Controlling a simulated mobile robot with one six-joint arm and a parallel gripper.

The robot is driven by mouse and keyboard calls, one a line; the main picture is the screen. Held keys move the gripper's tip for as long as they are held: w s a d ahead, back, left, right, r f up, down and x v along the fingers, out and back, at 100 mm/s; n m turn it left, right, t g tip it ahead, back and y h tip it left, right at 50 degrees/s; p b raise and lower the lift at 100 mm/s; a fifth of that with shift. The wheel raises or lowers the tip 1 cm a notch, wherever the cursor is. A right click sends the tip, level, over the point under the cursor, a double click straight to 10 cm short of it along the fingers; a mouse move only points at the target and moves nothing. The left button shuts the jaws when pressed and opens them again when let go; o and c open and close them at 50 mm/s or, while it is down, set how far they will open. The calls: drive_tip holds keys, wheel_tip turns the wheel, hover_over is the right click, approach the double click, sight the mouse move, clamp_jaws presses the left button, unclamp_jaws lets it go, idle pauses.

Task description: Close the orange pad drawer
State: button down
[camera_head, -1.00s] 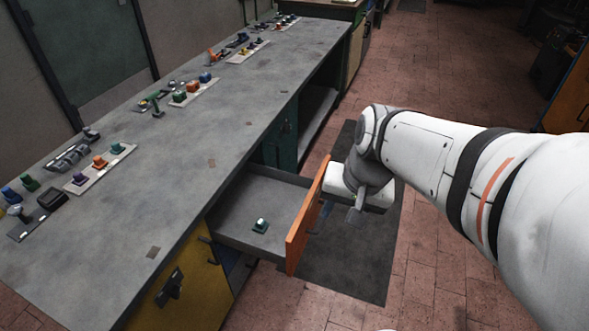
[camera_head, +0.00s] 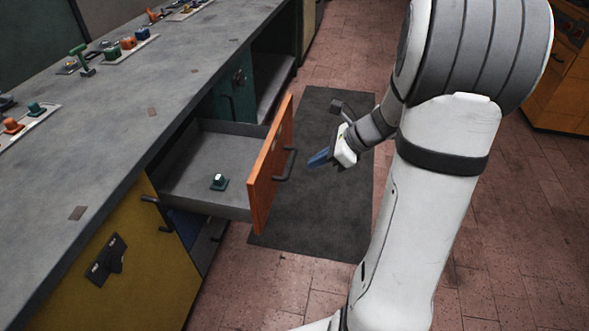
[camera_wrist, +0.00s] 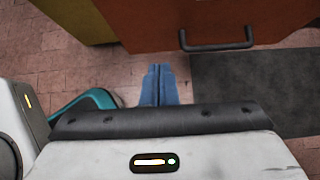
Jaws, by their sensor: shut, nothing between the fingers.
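The orange pad drawer (camera_head: 268,172) stands pulled out from the bench, its orange front facing right with a dark bar handle (camera_head: 287,164). A small green pad with a white top (camera_head: 219,182) lies on the drawer floor. My gripper (camera_head: 319,157) is shut and empty, to the right of the drawer front and apart from it, with blue fingertips aimed toward the front. In the wrist view the shut fingers (camera_wrist: 159,84) point toward the drawer front (camera_wrist: 215,22), and its handle (camera_wrist: 216,42) shows ahead and to the right.
The grey worktop (camera_head: 150,110) carries several coloured parts on strips. A yellow cabinet door (camera_head: 140,265) is left of the drawer; a green cabinet door (camera_head: 235,95) and an open shelf lie beyond it. A dark mat (camera_head: 325,215) covers clear floor on the right.

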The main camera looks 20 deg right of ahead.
sight(267, 177)
drive_tip(key=b+x, duration=0.1)
drive_tip(key=x, duration=0.2)
drive_tip(key=a+r+b+x, duration=0.1)
drive_tip(key=x, duration=0.3)
drive_tip(key=b+x, duration=0.1)
drive_tip(key=x, duration=0.3)
drive_tip(key=shift+w+a+r, duration=0.1)
drive_tip(key=shift+w+a, duration=0.25)
drive_tip(key=shift+a, duration=0.05)
drive_tip(key=shift+w+a, duration=0.25)
drive_tip(key=shift+a, duration=0.15)
drive_tip(key=shift+w+r, duration=0.1)
drive_tip(key=shift+w, duration=0.05)
